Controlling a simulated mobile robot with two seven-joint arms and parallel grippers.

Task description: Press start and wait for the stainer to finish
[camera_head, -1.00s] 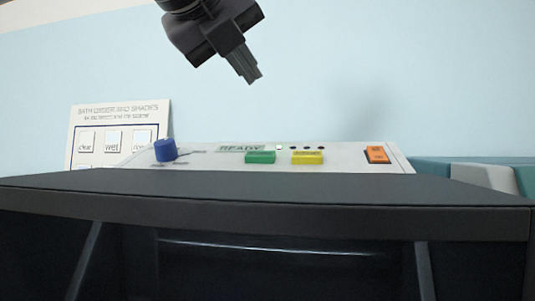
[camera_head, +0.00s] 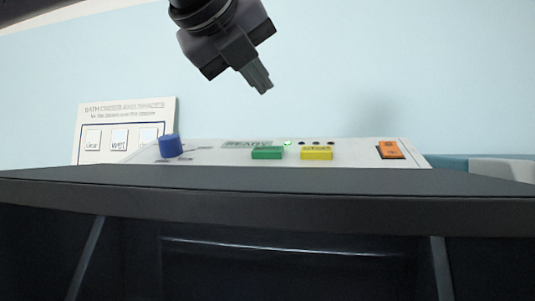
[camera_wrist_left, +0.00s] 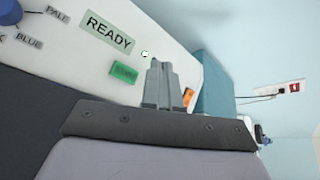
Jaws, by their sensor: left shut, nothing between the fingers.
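The stainer (camera_head: 300,215) is a dark cabinet with a pale control panel along its top. The panel has a green button (camera_head: 267,153), a yellow button (camera_head: 316,153), a blue knob (camera_head: 170,146), an orange switch (camera_head: 390,150) and a display reading READY (camera_head: 247,144). A small green light is lit beside the display. My left gripper (camera_head: 264,86) is shut and empty, above the panel and apart from the green button. In the left wrist view the fingertips (camera_wrist_left: 158,65) cover the yellow button; the green button (camera_wrist_left: 124,73) shows beside them. My right gripper is out of view.
A card about bath order and shades (camera_head: 125,125) stands behind the panel at the left. A teal and grey object (camera_head: 490,168) lies at the right. The air above the panel is free, with a plain pale blue wall behind.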

